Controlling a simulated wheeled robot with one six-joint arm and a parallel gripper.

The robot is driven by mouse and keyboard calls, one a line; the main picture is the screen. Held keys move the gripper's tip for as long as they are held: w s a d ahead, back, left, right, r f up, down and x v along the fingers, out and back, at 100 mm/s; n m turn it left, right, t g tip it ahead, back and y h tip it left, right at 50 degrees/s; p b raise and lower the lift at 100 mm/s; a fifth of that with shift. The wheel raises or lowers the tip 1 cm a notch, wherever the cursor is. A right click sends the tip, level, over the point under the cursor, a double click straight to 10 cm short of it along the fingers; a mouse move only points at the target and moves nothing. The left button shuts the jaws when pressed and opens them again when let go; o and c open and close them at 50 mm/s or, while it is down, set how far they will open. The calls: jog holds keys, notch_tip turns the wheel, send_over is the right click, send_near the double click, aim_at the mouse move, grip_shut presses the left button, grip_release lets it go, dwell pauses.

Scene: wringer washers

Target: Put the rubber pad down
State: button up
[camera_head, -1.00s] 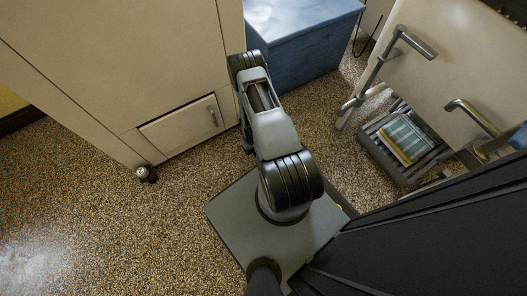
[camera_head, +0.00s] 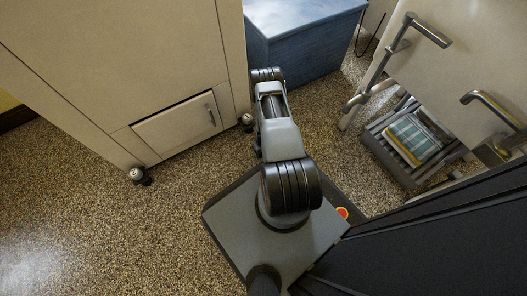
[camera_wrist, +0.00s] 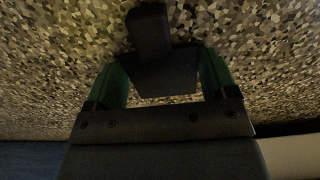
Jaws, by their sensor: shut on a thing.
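The rubber pad (camera_wrist: 148,32) shows in the wrist view as a dark, nearly black piece with a narrow upper part and a wider block below. My gripper (camera_wrist: 163,72) has a green finger on each side of the wider block and is shut on it. Speckled floor shows behind the pad, and I cannot tell how far above the floor it is. In the head view my arm hides the gripper and the pad.
A beige cabinet (camera_head: 110,50) on casters stands at the left. A blue box (camera_head: 305,50) stands behind my arm. At the right are a pale washer-like body (camera_head: 470,45) with metal handles and a grey slatted crate (camera_head: 385,150) holding folded cloths. Speckled floor (camera_head: 90,220) is clear at lower left.

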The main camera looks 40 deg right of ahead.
jog(key=shift+f, duration=0.1)
jog(key=o, duration=0.8)
jog(key=shift+o, duration=0.2)
